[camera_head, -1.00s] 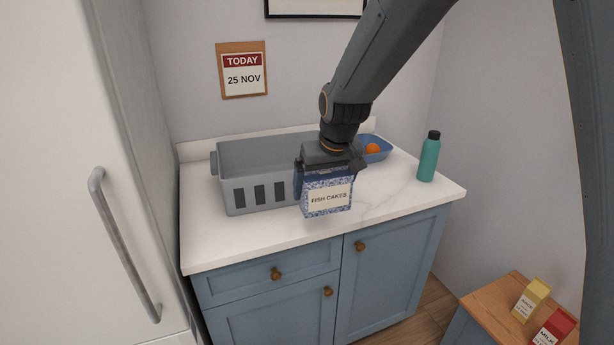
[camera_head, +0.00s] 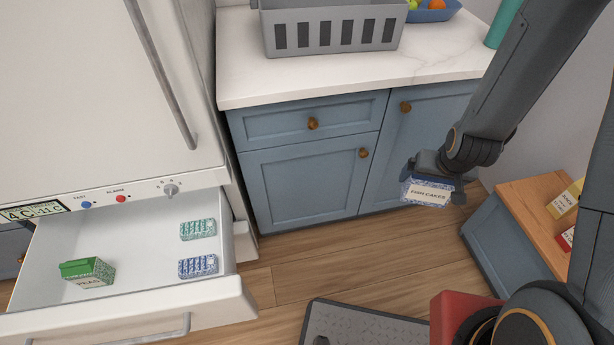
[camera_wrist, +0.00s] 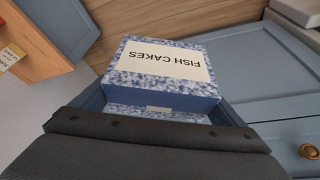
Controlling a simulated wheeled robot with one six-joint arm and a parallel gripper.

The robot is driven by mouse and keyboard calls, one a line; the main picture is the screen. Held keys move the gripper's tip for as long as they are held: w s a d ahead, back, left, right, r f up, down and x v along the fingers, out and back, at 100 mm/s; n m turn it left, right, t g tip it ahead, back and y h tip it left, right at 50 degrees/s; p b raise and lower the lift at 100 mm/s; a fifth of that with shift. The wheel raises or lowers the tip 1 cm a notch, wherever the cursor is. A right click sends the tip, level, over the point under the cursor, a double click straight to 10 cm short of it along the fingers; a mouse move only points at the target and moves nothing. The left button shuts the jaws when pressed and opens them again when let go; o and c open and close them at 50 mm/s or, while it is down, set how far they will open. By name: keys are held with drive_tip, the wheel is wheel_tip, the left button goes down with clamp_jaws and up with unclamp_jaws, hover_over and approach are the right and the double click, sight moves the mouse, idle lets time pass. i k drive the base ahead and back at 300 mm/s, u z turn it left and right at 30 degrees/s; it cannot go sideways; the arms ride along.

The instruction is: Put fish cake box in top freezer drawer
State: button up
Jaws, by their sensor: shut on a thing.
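The blue-and-white fish cake box (camera_head: 427,192) is held in my gripper (camera_head: 432,180), in front of the blue cabinet and above the wooden floor. The box also shows close up in the wrist view (camera_wrist: 162,72), its label upside down there. My gripper is shut on it. The freezer drawer (camera_head: 120,298) stands pulled out at the lower left, below a control panel. Inside it lie a green pea carton (camera_head: 88,271), a green-patterned pack (camera_head: 198,229) and a blue-patterned pack (camera_head: 198,266). Bare drawer floor shows between them.
The fridge door (camera_head: 90,100) above the drawer is shut. A grey crate (camera_head: 330,30) and a blue bowl (camera_head: 432,14) stand on the counter. A low wooden-topped cabinet (camera_head: 535,215) is at the right. Open floor lies between drawer and box.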

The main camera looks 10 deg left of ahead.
sight(148, 271)
drive_tip(key=k, duration=0.4)
drive_tip(key=u, duration=0.85)
drive_tip(key=i, duration=0.5)
drive_tip(key=u, duration=1.25)
drive_tip(key=i, duration=0.5)
